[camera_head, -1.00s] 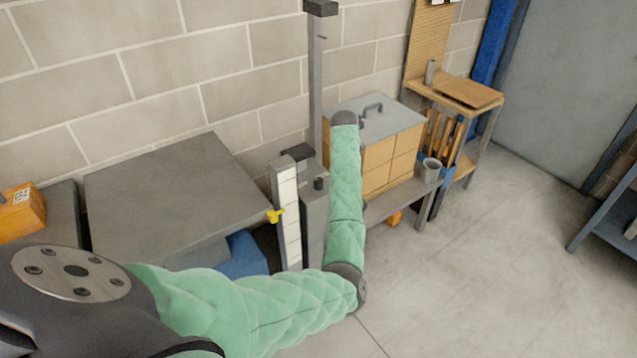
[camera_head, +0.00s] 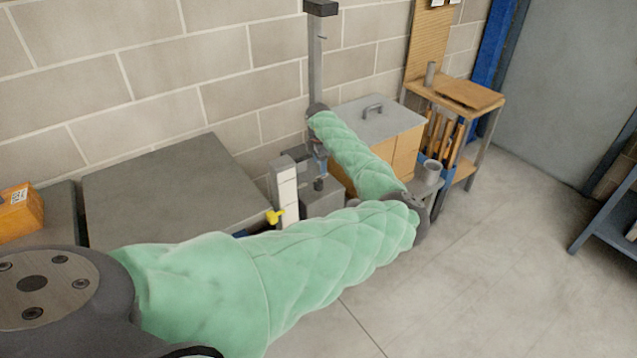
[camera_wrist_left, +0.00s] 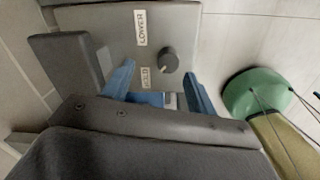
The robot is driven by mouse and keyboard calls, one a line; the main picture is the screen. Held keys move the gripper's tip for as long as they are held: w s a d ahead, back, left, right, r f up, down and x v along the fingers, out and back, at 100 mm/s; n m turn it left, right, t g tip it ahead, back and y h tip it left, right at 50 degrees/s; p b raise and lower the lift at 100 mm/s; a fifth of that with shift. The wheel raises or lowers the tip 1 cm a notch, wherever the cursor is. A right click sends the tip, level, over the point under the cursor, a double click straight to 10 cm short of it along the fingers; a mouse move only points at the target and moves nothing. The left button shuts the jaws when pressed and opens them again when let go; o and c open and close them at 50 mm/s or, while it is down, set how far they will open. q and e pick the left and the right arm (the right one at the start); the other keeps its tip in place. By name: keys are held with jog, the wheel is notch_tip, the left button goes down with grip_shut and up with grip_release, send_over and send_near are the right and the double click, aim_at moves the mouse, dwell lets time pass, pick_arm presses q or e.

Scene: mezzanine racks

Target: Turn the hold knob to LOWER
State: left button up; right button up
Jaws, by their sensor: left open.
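The hold knob (camera_wrist_left: 168,60) is a small dark round knob on a grey panel (camera_wrist_left: 190,22). The label LOWER (camera_wrist_left: 140,27) and the label HOLD (camera_wrist_left: 146,77) are beside it. A small light mark on the knob appears to face the HOLD side. In the head view the knob (camera_head: 319,184) stands on top of the grey box. My left gripper (camera_wrist_left: 158,70) is open, its blue fingers spread to either side of the knob with visible gaps. In the head view the gripper (camera_head: 317,152) is above the knob, partly hidden by my wrist. My right gripper is not seen.
A pale strip post (camera_head: 289,198) and a yellow handle (camera_head: 274,216) stand left of the knob. A grey platform (camera_head: 170,190) lies further left.

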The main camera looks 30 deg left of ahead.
aim_at(318, 181)
pick_arm(q)
jog(key=n, duration=0.1)
jog(key=s+n, duration=0.1)
jog(key=shift+s+d+f+n+g, duration=0.2)
jog(key=shift+d+n+g, duration=0.05)
jog(key=shift+n+g, duration=0.15)
jog(key=shift+f, duration=0.1)
notch_tip(318, 181, down, 6)
jog(key=shift+f+p, duration=0.1)
jog(key=shift+p, duration=1)
jog(key=shift+f, duration=0.7)
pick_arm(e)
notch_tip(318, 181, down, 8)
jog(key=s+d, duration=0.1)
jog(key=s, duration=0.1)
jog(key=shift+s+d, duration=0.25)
pick_arm(q)
jog(key=shift+c, duration=0.5)
jog(key=c, duration=0.9)
